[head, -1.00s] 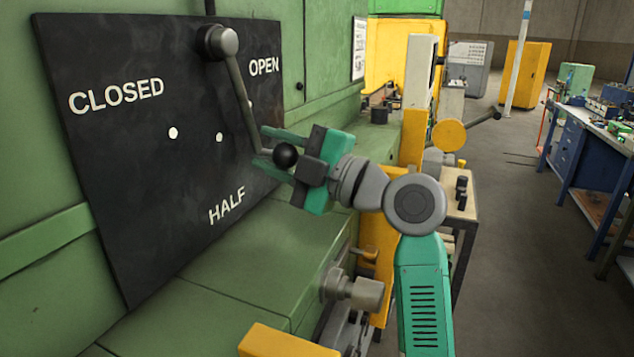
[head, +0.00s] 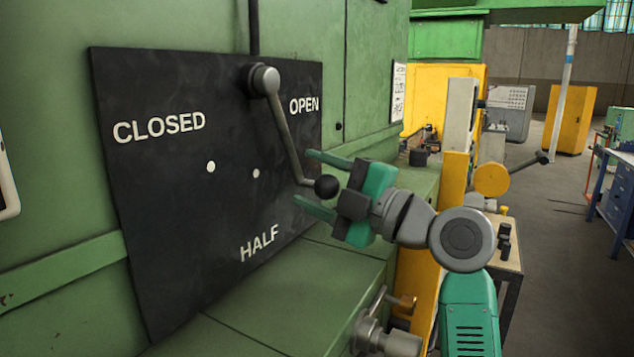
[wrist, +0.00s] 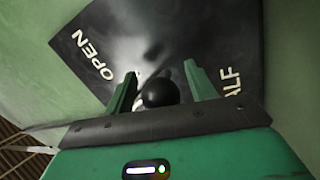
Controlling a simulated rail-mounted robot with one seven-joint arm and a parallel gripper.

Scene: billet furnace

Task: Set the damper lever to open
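The damper lever (head: 287,130) is a grey crank on a round pivot (head: 264,80) at the top of a black board (head: 170,230). It slants down and right, below the OPEN label (head: 304,105) and to the right of the HALF label (head: 259,243). Its black ball knob (head: 327,187) also shows in the wrist view (wrist: 160,92). My gripper (head: 304,178) is open, with its green fingers on either side of the knob. In the wrist view, gaps show between the knob and both fingers (wrist: 160,86).
The CLOSED label (head: 159,127) is at the board's left, with two white dots between it and the lever. A green ledge (head: 290,290) lies below the board. Yellow machinery (head: 455,190) and a handle with a yellow disc (head: 491,180) stand right of the board.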

